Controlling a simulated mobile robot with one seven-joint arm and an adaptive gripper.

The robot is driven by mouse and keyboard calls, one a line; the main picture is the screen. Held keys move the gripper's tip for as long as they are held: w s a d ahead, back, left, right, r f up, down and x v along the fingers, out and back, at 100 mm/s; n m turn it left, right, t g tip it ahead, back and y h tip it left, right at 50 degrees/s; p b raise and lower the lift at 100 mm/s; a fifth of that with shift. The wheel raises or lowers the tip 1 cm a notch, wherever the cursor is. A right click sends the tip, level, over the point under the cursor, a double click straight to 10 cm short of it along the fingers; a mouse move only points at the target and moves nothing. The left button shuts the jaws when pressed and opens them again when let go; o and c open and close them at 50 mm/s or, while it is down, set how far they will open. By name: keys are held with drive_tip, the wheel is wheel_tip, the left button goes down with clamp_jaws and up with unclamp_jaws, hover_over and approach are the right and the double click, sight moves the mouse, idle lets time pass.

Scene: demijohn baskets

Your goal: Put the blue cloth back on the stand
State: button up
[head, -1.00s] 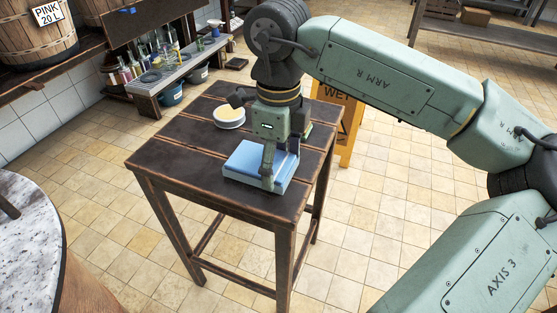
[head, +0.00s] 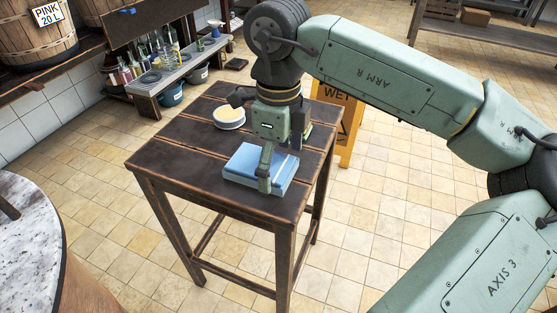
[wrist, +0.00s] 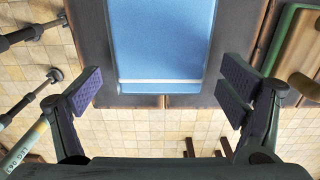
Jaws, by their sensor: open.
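The blue cloth (head: 252,162) is a flat, folded rectangle on the dark wooden stand (head: 175,150), near its front right part. In the wrist view the cloth (wrist: 162,40) fills the top middle and shows a pale stripe along its near edge. My gripper (head: 266,178) is over the cloth, pointing down. In the wrist view my gripper (wrist: 166,92) has its fingers wide apart, one on each side of the cloth, with a gap to it. Nothing is between the pads. In the head view one finger hides part of the cloth.
A white bowl (head: 229,119) with pale yellow contents stands on the stand behind the cloth. A green-edged object (wrist: 283,48) lies right of the cloth. A yellow wet-floor sign (head: 349,130) stands behind. A marble-topped round table (head: 30,245) is at front left. The stand's left part is bare.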

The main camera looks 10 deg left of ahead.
sight(278, 167)
wheel_tip(278, 167, up, 12)
drive_tip(key=p, duration=0.1)
drive_tip(key=shift+p, duration=0.3)
drive_tip(key=shift+f, duration=0.1)
